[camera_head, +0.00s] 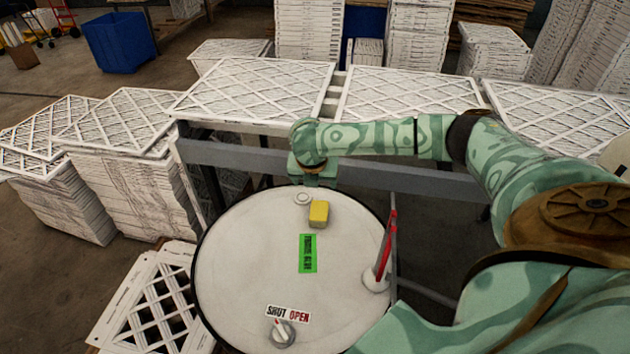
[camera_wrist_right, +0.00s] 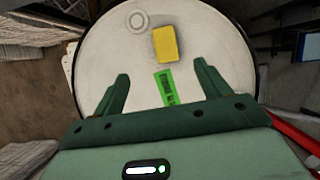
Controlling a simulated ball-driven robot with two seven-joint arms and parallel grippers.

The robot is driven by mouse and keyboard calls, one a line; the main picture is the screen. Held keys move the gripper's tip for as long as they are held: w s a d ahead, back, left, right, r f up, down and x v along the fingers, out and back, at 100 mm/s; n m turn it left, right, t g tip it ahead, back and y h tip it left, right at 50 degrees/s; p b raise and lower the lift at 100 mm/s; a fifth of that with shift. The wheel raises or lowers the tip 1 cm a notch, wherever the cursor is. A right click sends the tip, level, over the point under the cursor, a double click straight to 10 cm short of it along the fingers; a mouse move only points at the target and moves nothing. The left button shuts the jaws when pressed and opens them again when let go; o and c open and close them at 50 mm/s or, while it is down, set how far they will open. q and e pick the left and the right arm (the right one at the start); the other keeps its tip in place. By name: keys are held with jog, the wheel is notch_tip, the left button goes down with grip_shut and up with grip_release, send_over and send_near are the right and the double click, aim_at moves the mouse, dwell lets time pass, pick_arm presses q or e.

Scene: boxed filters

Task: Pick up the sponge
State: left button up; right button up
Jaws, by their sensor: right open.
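The yellow sponge (camera_head: 318,212) lies on the round white top (camera_head: 235,250) of a drum-like container, near its far edge. In the right wrist view the sponge (camera_wrist_right: 165,44) shows beyond the fingertips, roughly centred between them. My right gripper (camera_head: 318,182) is above the far part of the round top, just behind the sponge in the head view. In the right wrist view my right gripper (camera_wrist_right: 161,74) has its two fingers wide apart with nothing between them. It is apart from the sponge. My left gripper is not in view.
A green label (camera_head: 308,253) and a shut/open dial (camera_head: 281,332) are on the round top. A red-handled lever (camera_head: 383,250) stands at its right edge. A grey beam (camera_head: 400,182) and stacked white filters (camera_head: 260,90) stand behind. A blue bin (camera_head: 122,42) is far left.

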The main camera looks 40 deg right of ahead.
notch_tip(320, 180, down, 4)
jog(key=r+b, duration=0.1)
jog(key=b, duration=0.4)
send_near(320, 207)
jog(key=x, duration=0.3)
jog(key=a+x, duration=0.1)
jog(key=x, duration=0.1)
jog(key=shift+w+f, duration=0.2)
jog(key=shift+f, duration=0.05)
jog(key=b+x, duration=0.1)
jog(key=x, duration=0.1)
jog(key=d+b+x, duration=0.1)
jog(key=x, duration=0.2)
jog(key=shift+s+f, duration=0.1)
jog(key=shift+f, duration=0.05)
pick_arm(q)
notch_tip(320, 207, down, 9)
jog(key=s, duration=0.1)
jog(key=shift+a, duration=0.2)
pick_arm(e)
jog(key=c, duration=1)
